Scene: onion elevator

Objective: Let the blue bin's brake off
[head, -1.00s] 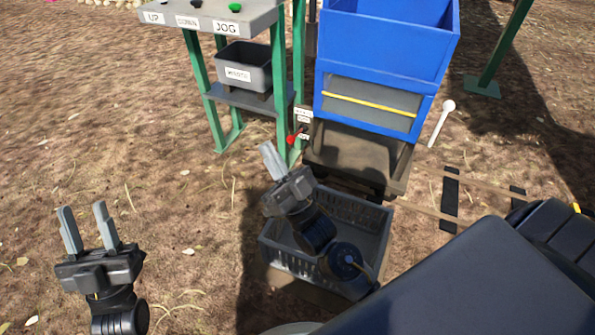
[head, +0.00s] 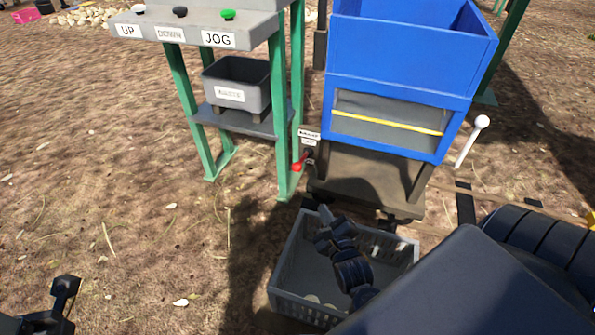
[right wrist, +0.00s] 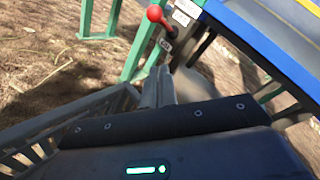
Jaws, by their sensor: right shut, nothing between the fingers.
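The blue bin (head: 405,65) stands on a dark cart base (head: 370,180) at the upper right of the head view. A white-knobbed lever (head: 470,143) leans up at its right side. A red-knobbed lever (head: 299,166) sits below small labels at the green post left of the bin; it also shows in the right wrist view (right wrist: 155,13). My right gripper (head: 325,214) is shut and empty above the grey crate, short of the red lever; its fingers (right wrist: 158,87) point towards that lever in the wrist view. My left arm's dark end (head: 55,308) shows at the lower left, with its fingers unclear.
A grey crate (head: 285,285) sits on the ground under my right arm, with pale round things inside. The green-legged control stand (head: 195,32) with UP, DOWN and JOG buttons holds a grey tub (head: 238,85). Rails lie right of the cart.

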